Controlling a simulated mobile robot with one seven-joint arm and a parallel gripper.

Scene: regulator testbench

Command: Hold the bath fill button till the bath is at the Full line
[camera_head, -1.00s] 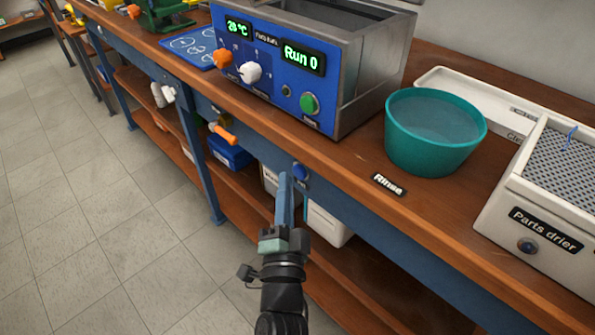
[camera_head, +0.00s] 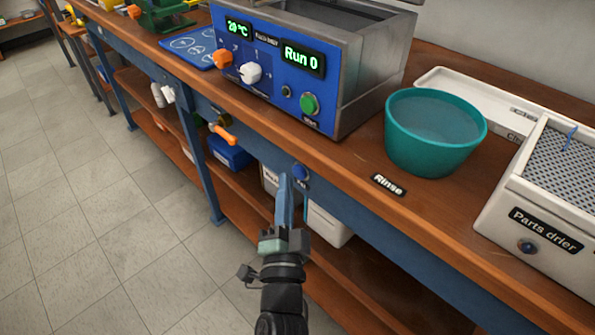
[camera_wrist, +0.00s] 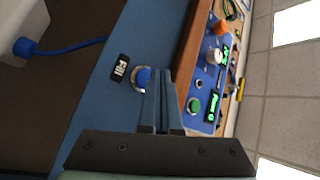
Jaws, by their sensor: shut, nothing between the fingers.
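A round blue button (camera_head: 301,171) sits on the blue front rail of the bench, below the parts bath (camera_head: 312,65). In the wrist view the button (camera_wrist: 142,76) has a metal ring and a small black label (camera_wrist: 120,68) beside it, seemingly reading Fill. My gripper (camera_head: 286,177) is shut and empty, its fingertips just left of the button in the head view. In the wrist view the fingertips (camera_wrist: 158,72) lie just right of the button; I cannot tell whether they touch it. The bath's inside shows only in part and dark; I see no Full line or water level.
The bath's panel has a green button (camera_head: 310,104), knobs and a "Run 0" display (camera_head: 301,58). A teal Rinse bowl (camera_head: 434,132) and a white parts drier (camera_head: 540,215) stand to the right. The bench edge overhangs the rail; shelves lie below.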

